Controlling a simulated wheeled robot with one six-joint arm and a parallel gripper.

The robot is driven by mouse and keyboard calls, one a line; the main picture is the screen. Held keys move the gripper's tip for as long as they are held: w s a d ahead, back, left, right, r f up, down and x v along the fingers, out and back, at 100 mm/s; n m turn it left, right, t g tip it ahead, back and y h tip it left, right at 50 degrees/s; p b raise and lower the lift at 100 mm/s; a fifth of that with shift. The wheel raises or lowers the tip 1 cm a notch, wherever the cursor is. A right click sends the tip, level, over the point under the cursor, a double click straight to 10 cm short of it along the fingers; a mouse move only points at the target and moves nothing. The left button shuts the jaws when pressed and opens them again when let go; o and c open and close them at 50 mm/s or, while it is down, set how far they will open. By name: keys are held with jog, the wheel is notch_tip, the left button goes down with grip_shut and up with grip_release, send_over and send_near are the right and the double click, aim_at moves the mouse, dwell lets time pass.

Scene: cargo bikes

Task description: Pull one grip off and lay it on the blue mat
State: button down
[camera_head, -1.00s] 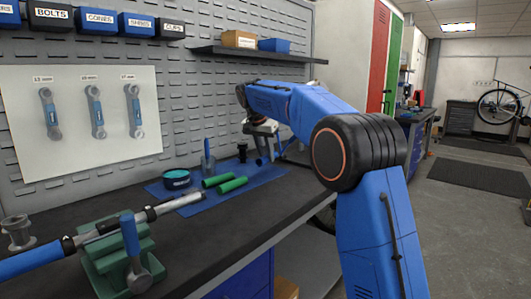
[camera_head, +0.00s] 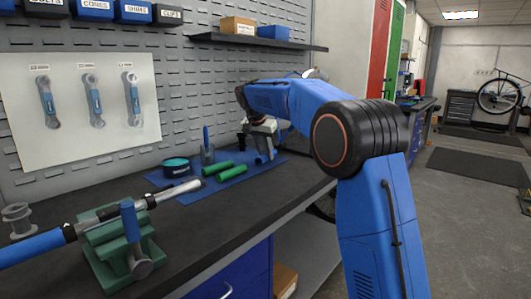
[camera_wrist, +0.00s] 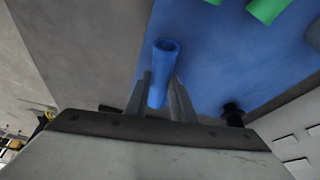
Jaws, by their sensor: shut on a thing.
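My gripper (camera_head: 263,140) is shut on a blue grip (camera_wrist: 163,68), a short hollow tube, with its open end pointing away from the wrist. The grip also shows below my gripper in the head view (camera_head: 264,157). It is over the right part of the blue mat (camera_head: 203,192); I cannot tell whether it touches. The mat fills the middle of the wrist view (camera_wrist: 220,60). The handlebar (camera_head: 172,193) lies in a green clamp (camera_head: 128,255); its right end is bare metal, and another blue grip (camera_head: 30,246) is on its left end.
Two green grips (camera_head: 222,175), a teal-topped tin (camera_head: 176,167) and a grey cup with a blue-handled tool (camera_head: 207,153) are on the mat. A small black item (camera_wrist: 232,114) is right of my gripper in the wrist view. A pegboard wall stands behind.

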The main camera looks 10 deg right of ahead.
jog(key=c, duration=1.4)
grip_release()
jog(key=shift+c, duration=0.2)
jog(key=v, duration=1.7)
jog(key=s+d+f+n+y, duration=0.1)
jog(key=s+d+n, duration=0.35)
jog(key=s, duration=0.75)
jog(key=s+d+f+n, duration=0.1)
jog(key=s+d+f, duration=0.1)
jog(key=s+f, duration=0.8)
jog(key=s+d+f+n+t+y, duration=0.1)
jog(key=s+d+f, duration=0.2)
jog(key=s+f, duration=0.7)
jog(key=s+d+f+n+y, duration=0.1)
jog(key=s+d+f+n, duration=0.1)
jog(key=s+f, duration=0.8)
jog(key=s, duration=0.9)
jog(key=shift+s+d, duration=0.2)
